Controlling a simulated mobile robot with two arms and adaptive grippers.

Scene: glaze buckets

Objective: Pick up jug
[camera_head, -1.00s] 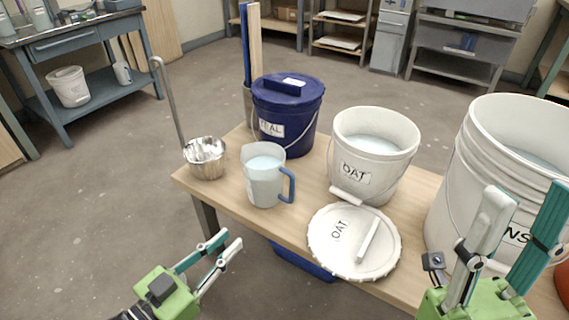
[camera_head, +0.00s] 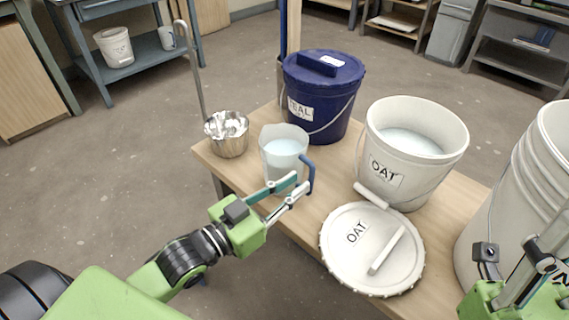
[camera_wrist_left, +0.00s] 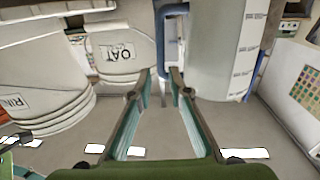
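The jug (camera_head: 284,157) is translucent with a blue handle and pale liquid inside. It stands upright on the wooden table, near its front edge. My left gripper (camera_head: 301,182) is open at the handle's lower part, on the jug's near right side. In the left wrist view, the blue handle (camera_wrist_left: 172,40) hangs between the two spread fingertips (camera_wrist_left: 160,74), and the pale jug body (camera_wrist_left: 216,55) is to their right. Contact with the handle cannot be told. My right gripper (camera_head: 545,265) is at the lower right, partly cut off by the frame edge, with its fingers apart.
The table (camera_head: 300,213) also holds a metal cup (camera_head: 228,145), a dark blue TEAL bucket (camera_head: 317,110), an open OAT bucket (camera_head: 400,155) and a white OAT lid (camera_head: 345,260). A large white bucket (camera_head: 510,200) stands at the right. The floor at left is free.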

